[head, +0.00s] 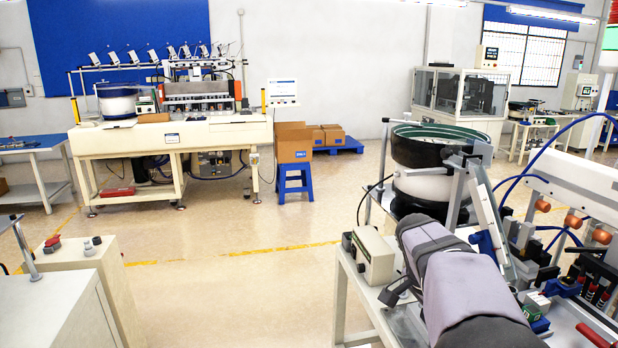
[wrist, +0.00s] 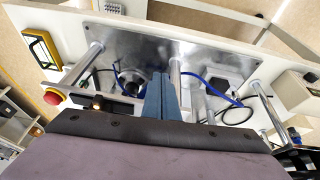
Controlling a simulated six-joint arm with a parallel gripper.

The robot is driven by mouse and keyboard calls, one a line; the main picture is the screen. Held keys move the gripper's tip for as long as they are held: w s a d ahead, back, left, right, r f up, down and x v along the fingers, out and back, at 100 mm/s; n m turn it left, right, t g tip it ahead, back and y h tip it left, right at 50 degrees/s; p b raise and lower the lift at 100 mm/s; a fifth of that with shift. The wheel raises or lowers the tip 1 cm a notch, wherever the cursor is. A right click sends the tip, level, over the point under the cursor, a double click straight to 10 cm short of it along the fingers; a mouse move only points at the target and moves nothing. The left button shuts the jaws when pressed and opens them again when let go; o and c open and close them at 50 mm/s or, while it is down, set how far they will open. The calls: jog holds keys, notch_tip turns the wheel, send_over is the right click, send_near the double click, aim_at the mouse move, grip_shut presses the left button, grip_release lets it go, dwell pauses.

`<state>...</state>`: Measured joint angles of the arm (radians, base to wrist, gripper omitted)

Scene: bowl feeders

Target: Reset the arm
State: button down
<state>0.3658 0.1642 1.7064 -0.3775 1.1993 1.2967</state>
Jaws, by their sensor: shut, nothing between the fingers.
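My arm, in a grey-purple sleeve, reaches in from the bottom right of the head view, in front of a bowl feeder (head: 420,150) with a green inside and black rim. I cannot make out my gripper's fingers in the head view. In the wrist view my gripper (wrist: 160,78) shows as two blue-grey fingers pressed together, with nothing between them. They point over a shiny metal plate (wrist: 140,45) carrying posts and blue tubing. How far the fingertips are from the plate is hard to tell.
A beige control box (head: 370,256) stands close left of my arm. Fixtures with orange-brown knobs (head: 573,221) crowd its right side. In the wrist view a red button (wrist: 53,97) and a yellow-framed panel (wrist: 40,47) lie at left. The floor (head: 230,270) left of the bench is open.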

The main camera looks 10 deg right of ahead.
jog(key=s+a+f+n+y+p, duration=0.1)
jog(key=s+a+f+n, duration=0.3)
jog(key=a+n, duration=0.2)
jog(key=s+a+f+n+y+p, duration=0.1)
jog(key=s+a+f+n, duration=0.3)
jog(key=a, duration=0.5)
jog(key=s+a+f+n+y, duration=0.2)
jog(key=s+a+f+n, duration=0.2)
jog(key=a+n, duration=0.3)
jog(key=shift+s+a+n+p, duration=0.25)
jog(key=shift+s+n+p, duration=0.05)
jog(key=shift+s+p, duration=0.1)
jog(key=shift+f, duration=0.1)
